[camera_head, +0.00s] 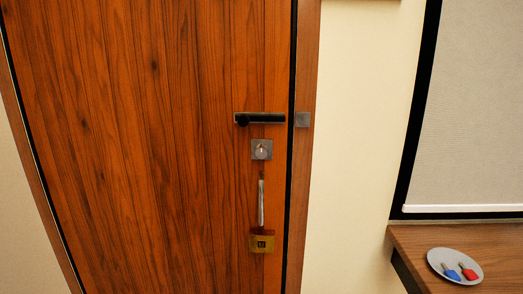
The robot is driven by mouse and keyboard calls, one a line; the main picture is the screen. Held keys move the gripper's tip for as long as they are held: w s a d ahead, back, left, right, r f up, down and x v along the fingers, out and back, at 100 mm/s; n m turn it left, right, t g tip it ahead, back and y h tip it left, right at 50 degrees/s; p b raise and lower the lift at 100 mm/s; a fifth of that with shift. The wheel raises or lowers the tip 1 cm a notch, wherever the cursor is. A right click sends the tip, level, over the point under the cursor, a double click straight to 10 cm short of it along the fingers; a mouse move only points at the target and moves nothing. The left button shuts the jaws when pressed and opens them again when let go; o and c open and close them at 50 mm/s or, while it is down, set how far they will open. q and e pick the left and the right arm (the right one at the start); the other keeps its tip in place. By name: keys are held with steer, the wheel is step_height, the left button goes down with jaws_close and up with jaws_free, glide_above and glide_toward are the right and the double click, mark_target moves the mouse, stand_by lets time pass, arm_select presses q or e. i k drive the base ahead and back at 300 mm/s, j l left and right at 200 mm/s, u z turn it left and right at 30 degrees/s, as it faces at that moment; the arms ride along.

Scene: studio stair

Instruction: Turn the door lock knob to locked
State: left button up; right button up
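A brown wooden door (140,150) fills the left and middle of the head view. A square metal lock plate with a small round knob (262,149) sits near the door's right edge. Which way the knob is turned is too small to tell. A dark lever handle (260,118) is just above it, lying level. Neither of my grippers shows in this view.
A brass padlock (262,241) hangs below the lock knob, under a vertical metal bar (261,203). At lower right, a wooden surface (435,240) holds a plate (437,258) with blue and red items.

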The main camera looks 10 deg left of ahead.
mark_target(262, 151)
steer(key=i+j+z, duration=0.15)
steer(key=j, duration=0.5)
steer(key=j+z, duration=0.15)
steer(key=j, duration=0.55)
